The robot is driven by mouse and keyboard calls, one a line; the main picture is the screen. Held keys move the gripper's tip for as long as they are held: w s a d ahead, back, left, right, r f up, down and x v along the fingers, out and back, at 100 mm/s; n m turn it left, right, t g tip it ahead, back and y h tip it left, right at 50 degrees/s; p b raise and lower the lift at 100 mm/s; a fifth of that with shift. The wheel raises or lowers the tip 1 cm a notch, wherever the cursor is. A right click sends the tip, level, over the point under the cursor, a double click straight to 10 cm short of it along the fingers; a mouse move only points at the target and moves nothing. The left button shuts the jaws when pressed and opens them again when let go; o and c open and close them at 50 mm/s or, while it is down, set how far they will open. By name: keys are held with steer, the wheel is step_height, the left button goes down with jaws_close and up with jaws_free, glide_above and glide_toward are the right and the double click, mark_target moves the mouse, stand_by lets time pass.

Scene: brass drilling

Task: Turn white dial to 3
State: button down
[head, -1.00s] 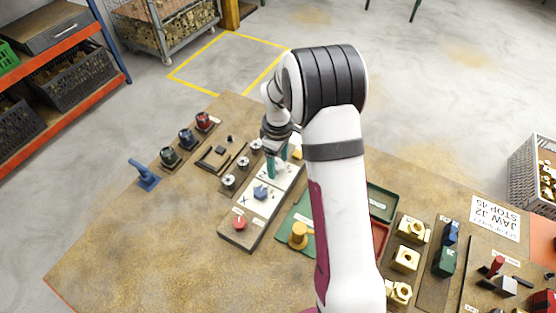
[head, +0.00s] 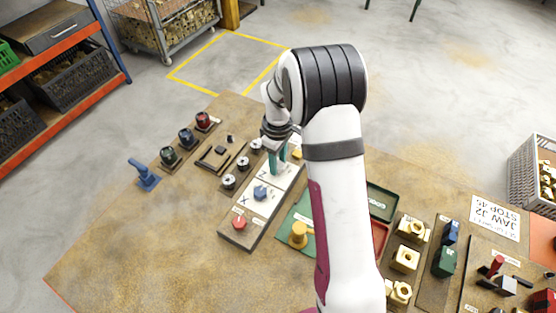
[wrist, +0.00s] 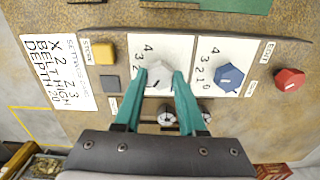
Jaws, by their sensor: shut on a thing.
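The white dial (wrist: 158,79) sits on a white plate with printed numbers in the wrist view; I read 2, 3 and 4 on its left side. My gripper (wrist: 159,82) is shut on the dial, with one teal finger on each side of it. The dial's pointer is too small to read surely. In the head view my gripper (head: 277,164) reaches down to the panel, and its fingers hide the white dial there.
A blue dial (wrist: 228,77) with its own number plate is right of the white dial. Further right is a red button (wrist: 290,79). A yellow button (wrist: 104,52) is on the left. Small round gauges (head: 228,181) stand beside the panel. The table's front left is clear.

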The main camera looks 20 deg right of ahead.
steer(key=m, duration=0.3)
steer(key=shift+m, duration=0.4)
steer(key=m, duration=0.4)
steer(key=shift+m, duration=0.3)
steer(key=m, duration=0.4)
steer(key=shift+m, duration=2.2)
steer(key=shift+c, duration=2.4)
jaws_free()
